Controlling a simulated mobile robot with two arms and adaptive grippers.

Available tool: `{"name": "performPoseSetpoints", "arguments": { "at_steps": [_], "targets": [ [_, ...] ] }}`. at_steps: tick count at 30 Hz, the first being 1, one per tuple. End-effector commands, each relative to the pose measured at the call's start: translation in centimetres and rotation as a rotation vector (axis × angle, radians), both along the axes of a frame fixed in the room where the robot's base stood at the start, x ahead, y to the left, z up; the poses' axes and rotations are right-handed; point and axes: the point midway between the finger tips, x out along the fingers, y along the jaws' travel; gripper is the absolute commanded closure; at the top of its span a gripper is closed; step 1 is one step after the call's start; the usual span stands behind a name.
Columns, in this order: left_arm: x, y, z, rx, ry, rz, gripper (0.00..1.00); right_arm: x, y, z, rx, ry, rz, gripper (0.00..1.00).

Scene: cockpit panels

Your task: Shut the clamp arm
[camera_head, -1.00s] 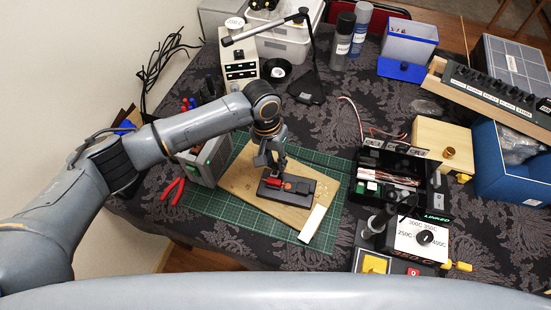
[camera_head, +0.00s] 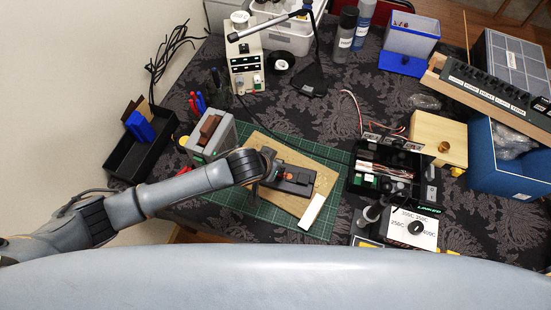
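The clamp (camera_head: 298,182) is a dark block with a dark bar along it, lying on a light wooden board (camera_head: 322,171). My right gripper is out of view.
The board lies on a green cutting mat (camera_head: 255,215), with a white strip (camera_head: 312,211) at the board's right. A grey box (camera_head: 213,135) stands close behind my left arm. A black open case (camera_head: 385,168) and a white control box (camera_head: 412,230) stand to the right.

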Motion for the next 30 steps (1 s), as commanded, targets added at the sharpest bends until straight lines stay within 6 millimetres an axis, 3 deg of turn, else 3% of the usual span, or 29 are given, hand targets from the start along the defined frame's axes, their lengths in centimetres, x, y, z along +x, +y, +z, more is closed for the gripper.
{"name": "performPoseSetpoints", "arguments": {
  "at_steps": [9, 10, 13, 23, 30],
  "targets": [
    [-0.2, 0.1, -0.2, -0.011, -0.042, 0.001, 1.0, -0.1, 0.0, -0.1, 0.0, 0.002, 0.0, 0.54],
    [-0.2, 0.1, -0.2, -0.011, -0.042, 0.001, 0.73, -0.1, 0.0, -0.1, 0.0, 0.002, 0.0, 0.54],
    [-0.2, 0.1, -0.2, -0.011, -0.041, 0.0, 0.54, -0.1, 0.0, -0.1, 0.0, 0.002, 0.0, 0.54],
    [-0.3, 0.1, -0.1, -0.011, -0.041, 0.0, 0.54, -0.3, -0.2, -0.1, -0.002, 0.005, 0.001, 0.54],
    [-1.6, 0.9, 2.2, -0.012, -0.042, -0.001, 0.54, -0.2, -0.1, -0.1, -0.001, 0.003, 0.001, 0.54]
  ]
}}
